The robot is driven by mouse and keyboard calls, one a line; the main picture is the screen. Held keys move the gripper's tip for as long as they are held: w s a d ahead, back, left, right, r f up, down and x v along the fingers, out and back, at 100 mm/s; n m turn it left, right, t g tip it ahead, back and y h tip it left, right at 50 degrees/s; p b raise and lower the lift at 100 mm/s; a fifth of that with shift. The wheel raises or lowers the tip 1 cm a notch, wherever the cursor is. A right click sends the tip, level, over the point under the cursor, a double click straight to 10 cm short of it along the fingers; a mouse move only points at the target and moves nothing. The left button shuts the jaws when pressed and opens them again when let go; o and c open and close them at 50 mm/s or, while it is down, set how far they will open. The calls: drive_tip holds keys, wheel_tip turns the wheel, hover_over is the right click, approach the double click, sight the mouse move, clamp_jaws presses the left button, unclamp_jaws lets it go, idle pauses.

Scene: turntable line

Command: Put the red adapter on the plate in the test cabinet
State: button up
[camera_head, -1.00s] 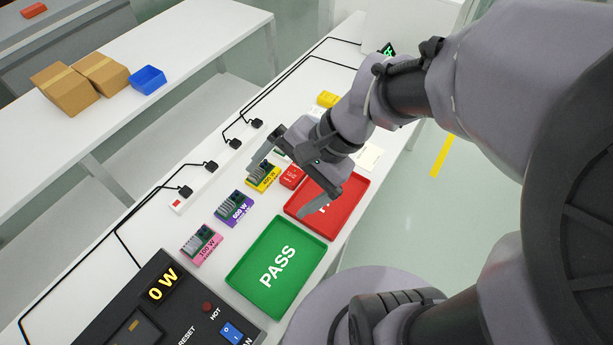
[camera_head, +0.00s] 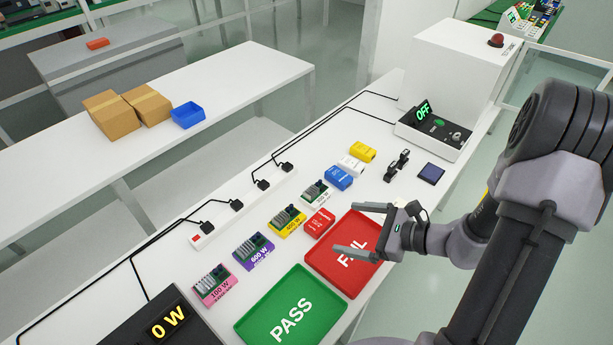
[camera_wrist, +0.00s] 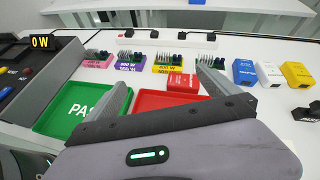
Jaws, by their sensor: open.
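The red adapter (camera_head: 320,223) lies on the white table, between the yellow load board and the red FAIL tray (camera_head: 318,262). In the wrist view the red adapter (camera_wrist: 182,82) shows between the fingers, beyond their tips. My gripper (camera_head: 344,227) is open and empty, and appears above the FAIL tray with its fingers pointing left towards the adapter. A white cabinet (camera_head: 450,75) stands at the far end of the table, with a control panel reading OFF (camera_head: 423,109) in front. I cannot make out a plate inside it.
Blue (camera_head: 338,178), white (camera_head: 350,163) and yellow (camera_head: 362,151) adapters lie beyond the red one. Several load boards line the left, near a power strip (camera_head: 225,220). A green PASS tray (camera_head: 250,325) is nearer. A black stand (camera_head: 397,165) and dark square (camera_head: 431,174) stand before the cabinet.

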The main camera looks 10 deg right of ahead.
drive_tip(key=d+f+m, duration=0.1)
drive_tip(key=f, duration=0.1)
drive_tip(key=d+f+m+t+h, duration=0.1)
drive_tip(key=d+f, duration=0.1)
drive_tip(key=d+f+m+t, duration=0.1)
drive_tip(key=f+m, duration=0.1)
drive_tip(key=shift+w+d+f+h, duration=0.15)
drive_tip(key=shift+d+f+h, duration=0.05)
drive_tip(key=shift+h, duration=0.1)
drive_tip(key=b, duration=0.4)
approach(319, 219)
drive_tip(key=x, duration=0.4)
drive_tip(key=shift+w+a+f, duration=0.1)
drive_tip(key=shift+w+f, duration=0.05)
drive_tip(key=shift+f, duration=0.05)
drive_tip(key=b+x, duration=0.2)
drive_tip(key=x, duration=0.3)
drive_tip(key=shift+w+a+f, duration=0.1)
drive_tip(key=shift+w+a, duration=0.15)
drive_tip(key=shift+a, duration=0.05)
